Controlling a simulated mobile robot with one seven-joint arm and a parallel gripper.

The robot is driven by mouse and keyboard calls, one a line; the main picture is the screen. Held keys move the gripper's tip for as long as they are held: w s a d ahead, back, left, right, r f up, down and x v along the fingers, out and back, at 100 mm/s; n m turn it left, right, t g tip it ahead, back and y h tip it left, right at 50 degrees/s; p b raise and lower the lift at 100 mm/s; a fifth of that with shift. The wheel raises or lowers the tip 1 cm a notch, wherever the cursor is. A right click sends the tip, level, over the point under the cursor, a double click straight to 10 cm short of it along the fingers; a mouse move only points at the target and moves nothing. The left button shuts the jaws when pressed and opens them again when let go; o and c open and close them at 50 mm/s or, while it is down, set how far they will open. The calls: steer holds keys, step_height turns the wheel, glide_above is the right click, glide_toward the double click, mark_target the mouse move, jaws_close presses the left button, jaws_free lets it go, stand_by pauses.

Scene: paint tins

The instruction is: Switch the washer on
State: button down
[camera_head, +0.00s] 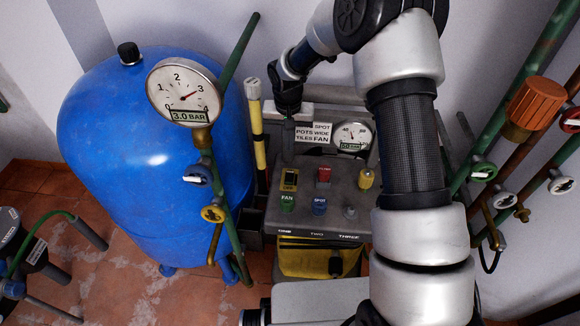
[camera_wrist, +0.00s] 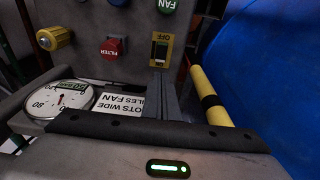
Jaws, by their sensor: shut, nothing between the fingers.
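The grey control panel (camera_head: 268,210) of the machine stands in the middle of the head view. On it is a yellow-framed switch (camera_head: 289,179) with a dark rocker; in the wrist view the switch (camera_wrist: 161,48) shows the upside-down word OFF. No label reading washer is legible. My gripper (camera_head: 288,158) is shut and empty, its fingers pointing down at the panel's back edge, just behind the switch. In the wrist view the fingertips (camera_wrist: 158,78) lie close to the switch's near end; whether they touch it, I cannot tell.
A red filter button (camera_head: 323,174), a yellow knob (camera_head: 366,179), a green fan button (camera_head: 287,202) and a blue spot button (camera_head: 319,206) sit around the switch. A round gauge (camera_head: 351,136) stands behind. A blue tank (camera_head: 150,150) and a yellow-black post (camera_head: 257,130) are left.

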mark_target(290, 174)
steer(key=f+b, duration=0.1)
steer(key=f, duration=0.3)
steer(key=w+f, duration=0.1)
steer(key=f, duration=0.4)
steer(key=w+f+b, duration=0.1)
steer(key=f, duration=0.4)
steer(key=shift+d+b, duration=0.15)
steer(key=shift+b, duration=0.2)
